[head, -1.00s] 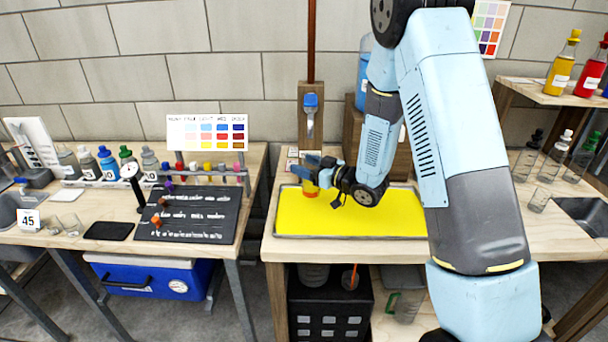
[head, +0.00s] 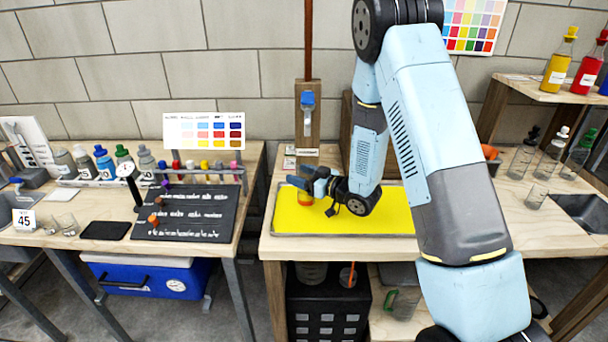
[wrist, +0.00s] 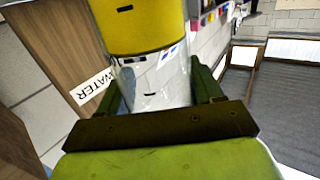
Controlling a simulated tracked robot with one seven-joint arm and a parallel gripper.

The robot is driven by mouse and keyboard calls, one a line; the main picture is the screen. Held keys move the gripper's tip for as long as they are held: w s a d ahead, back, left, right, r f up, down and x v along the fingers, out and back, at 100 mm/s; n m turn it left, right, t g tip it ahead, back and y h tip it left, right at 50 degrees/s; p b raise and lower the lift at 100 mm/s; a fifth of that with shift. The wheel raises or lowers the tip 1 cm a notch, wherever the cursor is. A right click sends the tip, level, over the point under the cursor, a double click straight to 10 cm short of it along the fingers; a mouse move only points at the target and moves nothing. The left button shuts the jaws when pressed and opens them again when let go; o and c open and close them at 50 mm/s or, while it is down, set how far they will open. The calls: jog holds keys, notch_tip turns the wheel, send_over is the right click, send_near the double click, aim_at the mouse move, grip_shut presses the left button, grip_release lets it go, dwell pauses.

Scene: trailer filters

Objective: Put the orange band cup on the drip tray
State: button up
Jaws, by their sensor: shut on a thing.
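The cup (head: 305,198) shows orange at my gripper in the head view. In the wrist view the cup (wrist: 150,80) is clear at its near part and yellow farther off. My gripper (head: 303,186) is shut on it, with a dark finger on each side in the wrist view. The drip tray (head: 390,222) is a yellow sheet in a grey rim on the right bench. The cup is at the tray's left part, low; whether it touches the tray I cannot tell. My arm hides the tray's right part.
A wooden post (head: 307,130) with a blue-topped tap (head: 307,100) stands behind the tray's left part. A dark board (head: 187,213) with small coloured pieces lies on the left bench. The tray's front middle is clear.

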jog(key=shift+f, duration=0.25)
jog(key=o, duration=1.1)
jog(key=shift+o, duration=0.2)
jog(key=shift+r, duration=0.15)
jog(key=v, duration=1.2)
jog(key=shift+r, duration=0.35)
